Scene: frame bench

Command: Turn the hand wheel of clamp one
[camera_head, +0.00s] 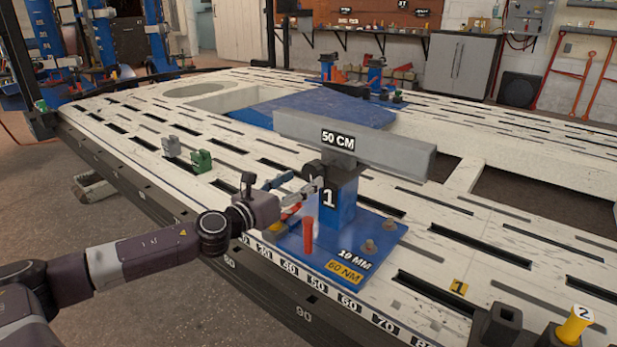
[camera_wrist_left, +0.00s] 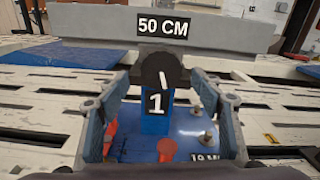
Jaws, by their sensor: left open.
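Clamp one (camera_head: 338,200) is a blue post marked 1 on a blue base plate, carrying a grey beam (camera_head: 360,148) labelled 50 CM. Its hand wheel looks to be the dark round disc (camera_wrist_left: 160,68) with a white mark, on the post's near face below the beam. In the head view the dark wheel (camera_head: 312,169) is partly behind the gripper. My left gripper (camera_head: 300,183) is open and points at the wheel. In the left wrist view its fingers (camera_wrist_left: 160,84) stand either side of the wheel and post, with nothing visibly gripped. My right gripper does not show.
A red upright handle (camera_head: 308,236) stands on the base plate just below the gripper. Bolts (camera_head: 368,245) stand to the right. Small grey and green blocks (camera_head: 201,161) sit on the slotted white bench (camera_head: 130,135). A yellow cylinder (camera_head: 575,323) stands at the lower right.

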